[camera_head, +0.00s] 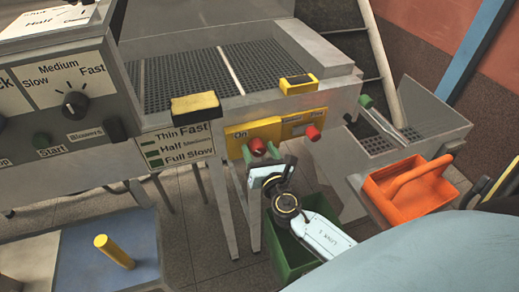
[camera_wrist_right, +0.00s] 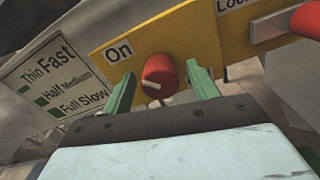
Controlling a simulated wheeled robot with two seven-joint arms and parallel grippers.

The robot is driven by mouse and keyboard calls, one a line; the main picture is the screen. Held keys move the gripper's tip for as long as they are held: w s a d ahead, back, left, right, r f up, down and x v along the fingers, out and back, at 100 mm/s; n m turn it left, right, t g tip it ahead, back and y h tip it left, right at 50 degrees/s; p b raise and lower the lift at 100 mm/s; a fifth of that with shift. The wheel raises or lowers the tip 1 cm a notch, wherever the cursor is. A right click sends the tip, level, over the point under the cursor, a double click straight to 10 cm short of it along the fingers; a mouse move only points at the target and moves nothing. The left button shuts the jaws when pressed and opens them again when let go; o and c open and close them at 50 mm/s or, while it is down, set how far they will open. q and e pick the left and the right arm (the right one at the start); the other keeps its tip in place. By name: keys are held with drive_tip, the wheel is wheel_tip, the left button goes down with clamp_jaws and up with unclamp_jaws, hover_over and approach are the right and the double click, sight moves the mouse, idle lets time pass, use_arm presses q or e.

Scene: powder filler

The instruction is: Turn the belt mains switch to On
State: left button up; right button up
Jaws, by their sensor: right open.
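The belt mains switch is a red knob (camera_head: 257,146) with a white mark, on a yellow panel (camera_head: 292,130) below the belt. The "On" label (camera_head: 240,134) is at its upper left. In the right wrist view the red knob (camera_wrist_right: 159,76) sits between the green fingers of my right gripper (camera_wrist_right: 160,90), its white mark pointing to the lower left of the knob. My right gripper (camera_head: 262,154) is open, one finger on each side of the knob. I cannot tell whether the fingers touch it. My left gripper is not in view.
A second red switch (camera_head: 313,132) is right of the knob on the same panel. A placard (camera_head: 177,144) with speed words hangs at the left. A green bin (camera_head: 287,255) stands below. An orange basket (camera_head: 408,187) is at the right.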

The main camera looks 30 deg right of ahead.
drive_tip(key=shift+w, duration=0.1)
drive_tip(key=c, duration=1)
drive_tip(key=m+b, duration=0.2)
drive_tip(key=m, duration=0.1)
drive_tip(key=shift+f+m, duration=0.15)
drive_tip(key=shift+m, duration=0.15)
drive_tip(key=m+b, duration=0.2)
drive_tip(key=m, duration=0.1)
drive_tip(key=shift+m, duration=0.3)
drive_tip(key=m+b, duration=0.1)
drive_tip(key=m, duration=0.4)
drive_tip(key=shift+b, duration=0.3)
drive_tip(key=m, duration=0.5)
drive_tip(key=shift+m, duration=0.3)
